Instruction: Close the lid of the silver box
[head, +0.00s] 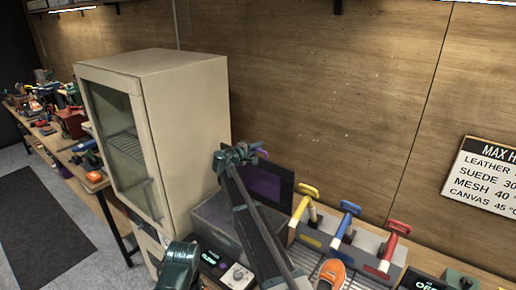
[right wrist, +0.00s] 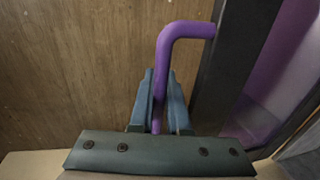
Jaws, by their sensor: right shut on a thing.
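The silver box (head: 213,222) stands on the bench right of the cream cabinet, partly hidden behind my right arm. Its lid (head: 283,187), dark-framed with a purple pane, stands raised at the back of the box. The purple pane also shows at the right of the right wrist view (right wrist: 282,75). My right gripper (head: 245,153) is at the lid's upper left edge. In the right wrist view its blue fingers (right wrist: 160,100) are shut on the bent purple handle (right wrist: 178,40). My left gripper's fingers do not show.
A tall cream cabinet (head: 163,100) with a glass door stands close left. Right of the box is a rack with yellow (head: 303,208), blue (head: 346,220) and red (head: 392,245) handles. An orange-topped item (head: 332,272) is in front. The wooden wall is close behind.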

